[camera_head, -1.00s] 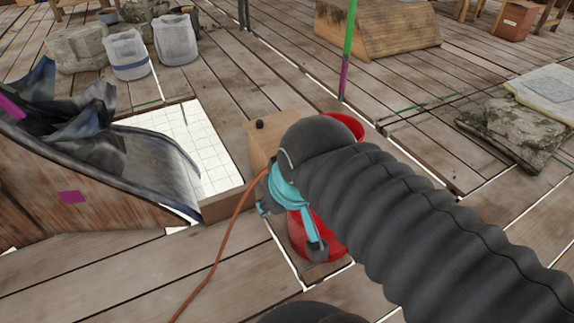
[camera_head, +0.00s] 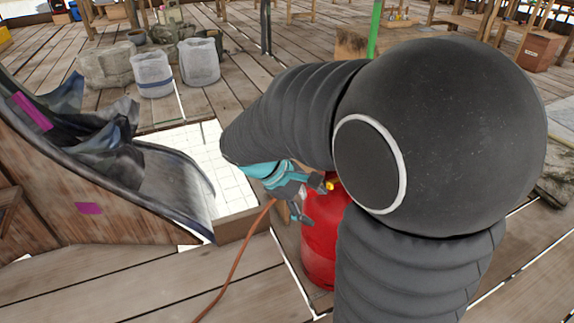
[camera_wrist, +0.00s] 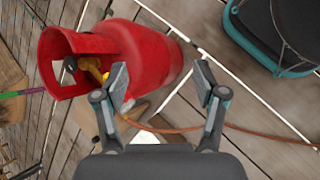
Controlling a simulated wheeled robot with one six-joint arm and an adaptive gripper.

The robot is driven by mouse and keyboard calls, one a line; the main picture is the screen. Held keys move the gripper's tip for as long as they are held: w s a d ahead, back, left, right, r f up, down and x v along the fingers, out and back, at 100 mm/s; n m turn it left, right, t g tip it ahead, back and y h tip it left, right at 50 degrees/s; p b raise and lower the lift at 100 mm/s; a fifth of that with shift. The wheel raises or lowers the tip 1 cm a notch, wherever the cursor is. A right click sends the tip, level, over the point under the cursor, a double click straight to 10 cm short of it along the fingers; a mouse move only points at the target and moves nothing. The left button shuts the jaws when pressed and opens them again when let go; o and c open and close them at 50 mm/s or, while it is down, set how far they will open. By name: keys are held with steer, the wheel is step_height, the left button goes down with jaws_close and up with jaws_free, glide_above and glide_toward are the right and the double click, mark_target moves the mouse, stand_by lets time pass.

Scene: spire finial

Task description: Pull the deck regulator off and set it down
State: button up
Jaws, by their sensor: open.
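A red gas cylinder (camera_head: 322,245) stands upright on the deck, partly hidden by my arm. In the wrist view the cylinder (camera_wrist: 150,55) lies across the upper left, its collar around a yellow fitting (camera_wrist: 92,67) and a dark knob. This fitting seems to be part of the valve or the deck regulator; my left finger hides some of it, so I cannot tell the two apart. An orange hose (camera_wrist: 240,128) runs behind the fingers. My gripper (camera_head: 311,200) is open beside the cylinder's top. In the wrist view my gripper (camera_wrist: 160,82) shows nothing held between its fingers.
The orange hose (camera_head: 238,255) trails over the planks to the front. A slide-like wooden structure with dark cloth (camera_head: 110,160) stands at left. A white gridded panel (camera_head: 232,183) lies behind my gripper. Pale buckets (camera_head: 199,62) stand farther back. Planks at front left are mostly clear.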

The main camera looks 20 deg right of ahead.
steer(key=w+d+f+n+g+h, duration=0.1)
steer(key=w+d+f+n+h, duration=0.1)
steer(key=w+f+n+h, duration=0.55)
steer(key=n+t+h, duration=0.3)
steer(key=n, duration=0.1)
glide_toward(301, 192)
steer(key=d, duration=0.4)
steer(key=shift+s+d+r+b, duration=0.15)
steer(key=shift+s+d+b, duration=0.1)
steer(key=shift+b, duration=0.15)
steer(key=shift+w+d, duration=0.15)
steer(key=shift+d, duration=4.35)
jaws_close()
steer(key=shift+a, duration=0.15)
